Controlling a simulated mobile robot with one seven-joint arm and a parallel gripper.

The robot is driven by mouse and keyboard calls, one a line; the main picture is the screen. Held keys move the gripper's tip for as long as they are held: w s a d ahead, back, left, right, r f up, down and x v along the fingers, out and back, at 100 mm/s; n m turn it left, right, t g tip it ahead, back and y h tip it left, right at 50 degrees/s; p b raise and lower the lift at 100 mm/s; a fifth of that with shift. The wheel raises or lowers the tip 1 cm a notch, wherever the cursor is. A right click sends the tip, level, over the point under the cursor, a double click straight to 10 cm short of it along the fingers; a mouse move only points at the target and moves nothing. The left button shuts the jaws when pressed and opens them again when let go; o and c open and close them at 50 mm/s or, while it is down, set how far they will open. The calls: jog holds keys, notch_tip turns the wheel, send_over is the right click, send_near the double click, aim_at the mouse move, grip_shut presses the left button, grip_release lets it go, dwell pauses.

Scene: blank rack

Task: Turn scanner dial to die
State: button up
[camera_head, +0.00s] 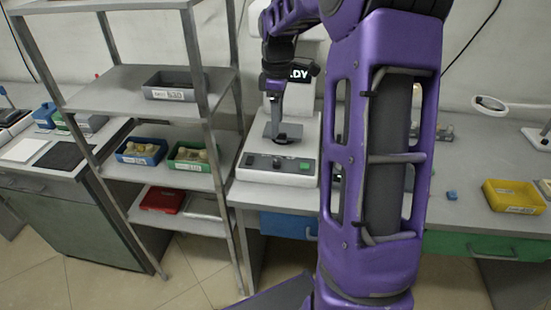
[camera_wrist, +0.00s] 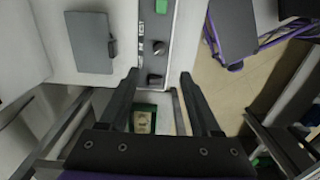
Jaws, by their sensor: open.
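The scanner (camera_head: 250,175) is a pale grey machine on the bench beside the shelf rack, with a lit display (camera_head: 299,72) whose visible letters read "DY". Its front panel (camera_wrist: 148,62) carries a round dark dial (camera_wrist: 158,47), a dark knob (camera_wrist: 153,79) and a green button (camera_wrist: 161,6). The lettering around the dial is too small to read. My gripper (camera_wrist: 159,76) is open and empty, its two fingers spread on either side of the dark knob in the wrist view. Whether they touch it cannot be told. My arm hides part of the scanner in the head view.
A metal rack (camera_head: 125,88) stands left of the scanner, holding a grey bin (camera_head: 171,94), a blue bin (camera_head: 121,152) and a green bin (camera_head: 177,164). A yellow bin (camera_head: 514,208) sits on the right bench. Floor (camera_wrist: 232,100) shows past the panel in the wrist view.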

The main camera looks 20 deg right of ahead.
aim_at(277, 161)
notch_tip(277, 161, down, 13)
jog(key=shift+f+b, duration=0.1)
jog(key=shift+b, duration=0.8)
grip_shut()
